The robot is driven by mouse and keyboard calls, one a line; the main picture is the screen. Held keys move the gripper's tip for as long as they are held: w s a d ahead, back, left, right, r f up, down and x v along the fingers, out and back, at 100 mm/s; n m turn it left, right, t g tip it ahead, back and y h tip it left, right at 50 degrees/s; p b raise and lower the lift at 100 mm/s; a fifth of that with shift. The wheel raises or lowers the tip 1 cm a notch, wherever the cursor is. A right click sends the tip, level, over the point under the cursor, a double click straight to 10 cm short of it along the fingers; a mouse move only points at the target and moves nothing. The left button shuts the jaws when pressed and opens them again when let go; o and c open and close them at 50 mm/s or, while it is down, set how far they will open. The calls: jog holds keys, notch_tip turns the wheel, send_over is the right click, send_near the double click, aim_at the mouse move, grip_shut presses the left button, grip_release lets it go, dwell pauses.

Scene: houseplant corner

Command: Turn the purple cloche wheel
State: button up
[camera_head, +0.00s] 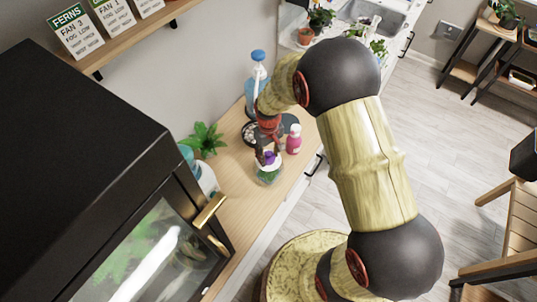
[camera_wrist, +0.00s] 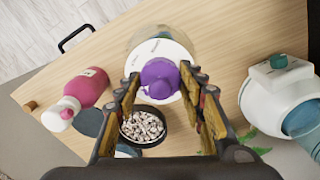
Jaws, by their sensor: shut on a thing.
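The purple cloche wheel (camera_wrist: 158,80) sits on top of a white lid over a clear glass cloche in the wrist view. In the head view the purple wheel (camera_head: 270,157) tops the cloche (camera_head: 267,174), which has green inside and stands on the wooden counter. My gripper (camera_wrist: 164,84) comes down over the wheel with a finger on each side and is shut on it. In the head view my gripper (camera_head: 268,146) partly hides the wheel and lid.
A pink bottle (camera_head: 293,141) stands close right of the cloche. A fern (camera_head: 206,139) and a black glass-doored cabinet (camera_head: 80,150) stand to the left.

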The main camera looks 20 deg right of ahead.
dwell(0.4)
jog(key=o, duration=1.2)
jog(key=shift+r, duration=0.1)
notch_tip(320, 180, up, 12)
jog(key=shift+f, duration=0.1)
